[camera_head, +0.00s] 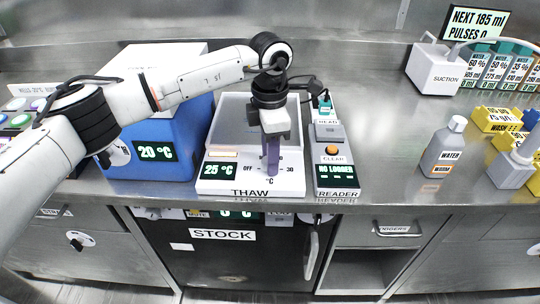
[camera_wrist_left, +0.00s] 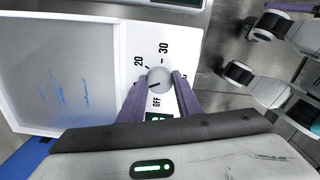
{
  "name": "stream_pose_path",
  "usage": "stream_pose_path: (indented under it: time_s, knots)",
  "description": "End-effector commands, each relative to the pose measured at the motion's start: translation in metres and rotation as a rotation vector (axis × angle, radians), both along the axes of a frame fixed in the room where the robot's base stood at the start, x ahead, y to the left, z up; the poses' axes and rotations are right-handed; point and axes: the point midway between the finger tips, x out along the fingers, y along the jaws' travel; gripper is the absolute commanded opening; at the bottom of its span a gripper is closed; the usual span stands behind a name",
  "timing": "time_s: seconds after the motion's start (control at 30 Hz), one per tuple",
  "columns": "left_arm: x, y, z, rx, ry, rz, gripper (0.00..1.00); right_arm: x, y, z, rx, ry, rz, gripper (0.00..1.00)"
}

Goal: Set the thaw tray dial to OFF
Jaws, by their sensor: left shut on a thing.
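The thaw tray (camera_head: 213,134) stands on the bench with a display (camera_head: 219,170) reading 25 °C. Its dial (camera_wrist_left: 159,80) is a round grey knob between OFF, 20 and 30 marks in the left wrist view. A dark pointer line on it slants toward the lower left there, not plainly at OFF (camera_wrist_left: 157,102). My left gripper (camera_head: 271,170) points down over the dial and hides it in the head view. Its purple fingers (camera_wrist_left: 158,84) are shut on the dial, one on each side. What seems part of my right arm and a purple finger (camera_wrist_left: 292,7) shows at the wrist view's edge.
The reader (camera_head: 330,155) stands close to the right of the tray, and a blue box (camera_head: 165,135) close to its left. A water bottle (camera_head: 443,150) is farther right. Bare bench (camera_head: 385,150) lies between reader and bottle.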

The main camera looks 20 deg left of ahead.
Motion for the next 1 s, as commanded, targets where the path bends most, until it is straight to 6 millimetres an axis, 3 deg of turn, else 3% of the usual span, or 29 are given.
stream_pose_path:
  time_s: [1.0]
  knots:
    - [0.0008, 0.0007, 0.0016, 0.001, -0.002, 0.927, 0.08, -0.0012, -0.0009, 0.0010, 0.000, 0.003, -0.002, 0.63]
